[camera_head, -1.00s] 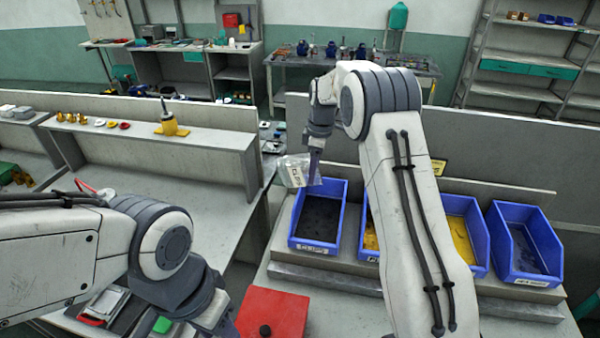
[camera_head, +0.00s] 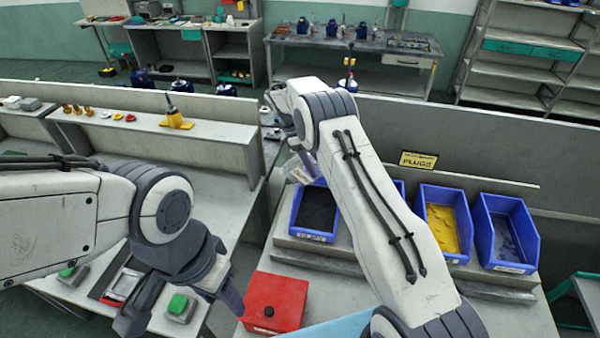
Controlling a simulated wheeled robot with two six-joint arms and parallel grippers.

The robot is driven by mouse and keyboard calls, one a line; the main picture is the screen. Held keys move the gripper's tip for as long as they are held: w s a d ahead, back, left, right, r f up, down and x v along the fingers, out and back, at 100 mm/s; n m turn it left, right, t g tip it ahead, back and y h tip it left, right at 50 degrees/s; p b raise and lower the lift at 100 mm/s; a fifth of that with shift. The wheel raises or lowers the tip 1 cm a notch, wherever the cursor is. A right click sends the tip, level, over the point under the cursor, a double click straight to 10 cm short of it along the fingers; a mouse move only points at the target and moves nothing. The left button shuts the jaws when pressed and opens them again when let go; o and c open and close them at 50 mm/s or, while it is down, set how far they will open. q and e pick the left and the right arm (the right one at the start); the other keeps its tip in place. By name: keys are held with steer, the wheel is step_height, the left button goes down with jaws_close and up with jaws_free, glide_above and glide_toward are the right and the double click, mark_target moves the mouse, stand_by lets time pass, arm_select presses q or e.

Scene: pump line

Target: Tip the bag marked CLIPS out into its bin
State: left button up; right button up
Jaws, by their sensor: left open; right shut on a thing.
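A clear bag (camera_head: 297,172) with pale contents hangs just left of the back corner of the leftmost blue bin. Its marking cannot be read now. My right gripper (camera_head: 309,164) is shut on it; my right wrist partly hides the bag. The leftmost blue bin (camera_head: 317,235) has a white label on its front and a dark interior; any contents cannot be told apart. My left gripper (camera_head: 186,306) is open and empty, low over the near-left bench, well away from the bag.
More blue bins stand to the right: one mostly behind my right arm, one with yellow pieces (camera_head: 443,228), one with grey pieces (camera_head: 507,235). A PLUGS sign (camera_head: 418,160) is behind. A red box (camera_head: 274,302) sits in front. A yellow holder (camera_head: 175,122) stands on the left shelf.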

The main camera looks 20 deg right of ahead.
steer(key=shift+a+r+g+h, duration=0.15)
steer(key=shift+g+h, duration=0.15)
steer(key=shift+h, duration=0.4)
steer(key=shift+h+b, duration=0.4)
steer(key=shift+b, duration=0.1)
steer(key=shift+w+g+b, duration=0.1)
steer(key=shift+g+b, duration=0.2)
steer(key=shift+b, duration=0.15)
steer(key=shift+h+b, duration=0.4)
steer(key=shift+b, duration=0.35)
steer(key=shift+r, duration=0.35)
arm_select(q)
step_height(320, 180, down, 3)
steer(key=shift+r, duration=0.15)
steer(key=shift+b, duration=0.3)
